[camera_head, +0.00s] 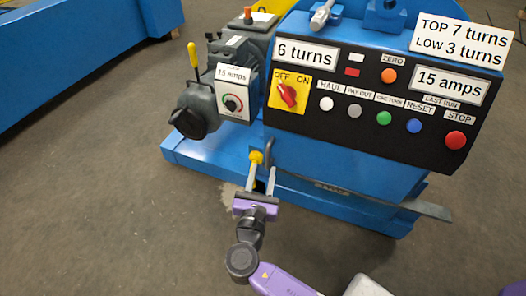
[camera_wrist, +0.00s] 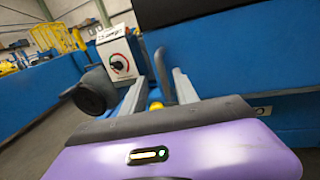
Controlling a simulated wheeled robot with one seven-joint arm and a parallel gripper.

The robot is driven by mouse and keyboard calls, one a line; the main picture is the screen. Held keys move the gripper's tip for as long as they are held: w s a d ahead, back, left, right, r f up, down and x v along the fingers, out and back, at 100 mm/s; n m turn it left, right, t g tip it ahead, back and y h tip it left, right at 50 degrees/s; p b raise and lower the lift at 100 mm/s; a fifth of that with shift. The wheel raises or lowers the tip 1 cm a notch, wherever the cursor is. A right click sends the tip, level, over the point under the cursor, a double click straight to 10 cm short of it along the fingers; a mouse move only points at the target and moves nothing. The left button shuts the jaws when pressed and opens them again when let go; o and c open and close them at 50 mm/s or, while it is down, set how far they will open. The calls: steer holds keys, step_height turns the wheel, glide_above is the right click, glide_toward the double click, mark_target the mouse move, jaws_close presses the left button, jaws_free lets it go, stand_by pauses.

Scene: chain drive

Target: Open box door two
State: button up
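No door marked two can be made out in either view. A white box (camera_head: 234,100) with a dial and a "15 amps" label sits on the left of the blue machine; it also shows in the wrist view (camera_wrist: 118,58). My gripper (camera_head: 262,172) is in front of the machine's lower front, below the control panel, with its fingers apart. A yellow knob (camera_head: 256,157) is at the fingertips, beside a dark upright bar. In the wrist view the yellow knob (camera_wrist: 155,105) shows between the fingers (camera_wrist: 155,85). I cannot tell whether they touch it.
The black control panel (camera_head: 365,140) carries a red switch (camera_head: 289,94) on a yellow plate, several coloured buttons and displays. A black round knob (camera_head: 188,122) and a yellow-tipped lever (camera_head: 192,55) stand at left. A flat bar (camera_head: 428,209) juts out at lower right. The floor at left is clear.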

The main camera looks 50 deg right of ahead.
mark_target(267, 156)
steer(key=shift+b+x, duration=1.25)
steer(key=shift+x, duration=2.65)
jaws_close()
